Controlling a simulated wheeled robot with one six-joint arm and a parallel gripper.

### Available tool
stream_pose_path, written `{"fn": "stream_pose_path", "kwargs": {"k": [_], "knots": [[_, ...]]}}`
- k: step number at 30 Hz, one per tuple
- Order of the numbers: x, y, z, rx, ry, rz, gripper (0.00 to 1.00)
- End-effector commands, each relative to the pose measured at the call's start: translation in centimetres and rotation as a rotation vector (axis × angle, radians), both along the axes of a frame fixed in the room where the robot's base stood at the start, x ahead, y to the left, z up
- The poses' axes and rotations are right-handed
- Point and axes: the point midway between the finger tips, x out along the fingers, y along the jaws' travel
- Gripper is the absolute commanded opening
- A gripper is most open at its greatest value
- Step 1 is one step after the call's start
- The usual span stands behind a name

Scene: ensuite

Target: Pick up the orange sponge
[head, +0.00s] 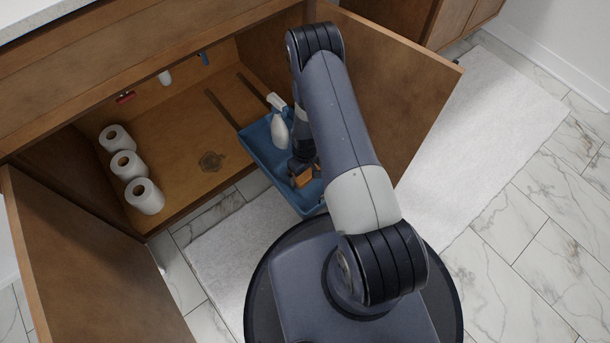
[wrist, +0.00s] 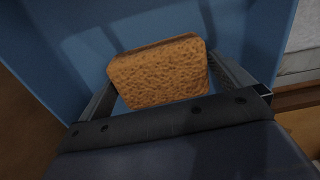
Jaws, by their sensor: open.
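The orange sponge (wrist: 160,75) shows in the wrist view, a porous block between the two fingers of my gripper (wrist: 165,85). The fingers are open, one at each side of the sponge, and I cannot tell whether they touch it. The sponge is in or just above a blue tray (wrist: 245,40). In the head view the blue tray (head: 257,150) sticks out of the open cabinet. A bit of the sponge (head: 302,179) shows there below my arm, which hides most of it and of my gripper (head: 303,170).
A white spray bottle (head: 279,130) stands in the tray near my arm. Several toilet rolls (head: 123,165) stand at the left in the cabinet. The cabinet doors stand open at left (head: 80,270) and right (head: 385,80). A pale mat (head: 235,255) lies on the tiled floor.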

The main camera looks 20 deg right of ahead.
Motion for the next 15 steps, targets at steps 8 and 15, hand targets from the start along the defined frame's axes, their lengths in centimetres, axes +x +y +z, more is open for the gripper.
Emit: {"fn": "stream_pose_path", "kwargs": {"k": [8,15], "knots": [[0.02,0.02,-0.15,0.000,-0.001,0.000,0.96],[0.02,0.03,-0.14,0.000,-0.001,0.000,0.76]]}}
